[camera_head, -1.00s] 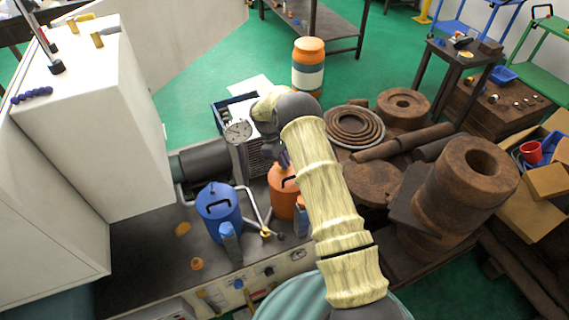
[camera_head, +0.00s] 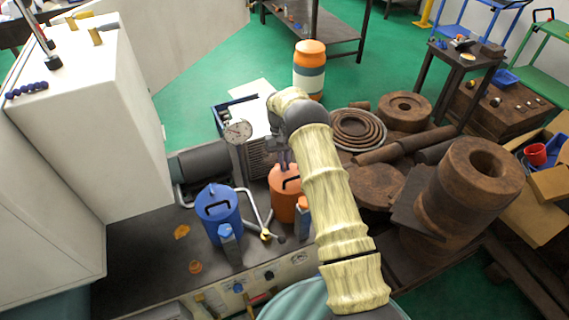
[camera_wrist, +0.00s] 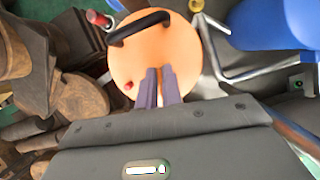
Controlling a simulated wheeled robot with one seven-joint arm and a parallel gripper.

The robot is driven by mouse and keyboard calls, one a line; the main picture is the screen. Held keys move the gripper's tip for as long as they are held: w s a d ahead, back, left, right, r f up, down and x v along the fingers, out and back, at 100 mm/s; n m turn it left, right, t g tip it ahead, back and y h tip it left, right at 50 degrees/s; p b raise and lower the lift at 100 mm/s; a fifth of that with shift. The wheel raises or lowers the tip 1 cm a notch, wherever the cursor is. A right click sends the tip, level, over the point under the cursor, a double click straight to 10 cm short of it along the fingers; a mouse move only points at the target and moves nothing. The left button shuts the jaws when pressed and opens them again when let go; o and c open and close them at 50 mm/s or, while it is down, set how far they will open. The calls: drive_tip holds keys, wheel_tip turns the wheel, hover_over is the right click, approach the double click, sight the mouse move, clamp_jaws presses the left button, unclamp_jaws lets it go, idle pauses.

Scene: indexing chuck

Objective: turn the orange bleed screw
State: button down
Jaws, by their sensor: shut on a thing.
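An orange can (camera_head: 284,197) with a black handle stands on the bench, right of the blue can. Its round orange top fills the middle of the wrist view (camera_wrist: 158,52). My gripper (camera_head: 285,160) points down over this top. In the wrist view its two fingers (camera_wrist: 160,72) are close together, with a narrow strip of orange between the tips. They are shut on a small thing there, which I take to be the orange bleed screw. It hardly stands out against the orange top and is mostly hidden. A small red knob (camera_wrist: 129,85) sits left of the fingers.
The blue can (camera_head: 218,211) stands close on the left, with bent metal tubing (camera_head: 257,217) between. A dial gauge (camera_head: 238,131) stands behind. Rusty round parts (camera_head: 405,110) crowd the right side. A white cabinet (camera_head: 85,120) blocks the left.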

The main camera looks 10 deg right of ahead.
drive_tip(key=shift+m, duration=0.4)
drive_tip(key=shift+r, duration=0.1)
drive_tip(key=c, duration=1.6)
unclamp_jaws()
drive_tip(key=shift+o, duration=0.2)
drive_tip(key=v, duration=1.2)
drive_tip(key=shift+d, duration=0.15)
